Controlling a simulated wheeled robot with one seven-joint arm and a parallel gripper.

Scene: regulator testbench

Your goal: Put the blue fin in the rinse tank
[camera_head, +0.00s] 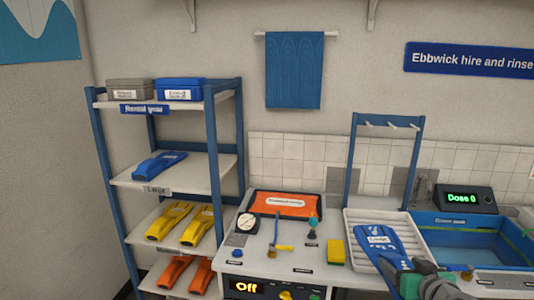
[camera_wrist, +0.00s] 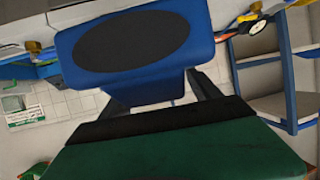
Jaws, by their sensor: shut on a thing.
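A blue fin (camera_head: 380,244) with a white label is held in front of the ribbed white drain tray. In the wrist view, its blue end with a dark oval pad (camera_wrist: 132,42) fills the upper middle. My gripper (camera_head: 408,275) is shut on this fin's near end; in the wrist view its dark fingers (camera_wrist: 165,105) show at the fin's narrow part. The rinse tank (camera_head: 465,222), a blue basin, is right of the held fin. Another blue fin (camera_head: 160,165) lies on the shelf rack. My arm hides part of the bench's front right.
The white tray (camera_head: 358,225) is left of the tank, below a blue hanging frame (camera_head: 352,165). A yellow sponge (camera_head: 335,252), a gauge (camera_head: 247,222) and an orange mat (camera_head: 287,205) are on the bench. A display reading "Dose 0" (camera_head: 465,198) stands behind the tank.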

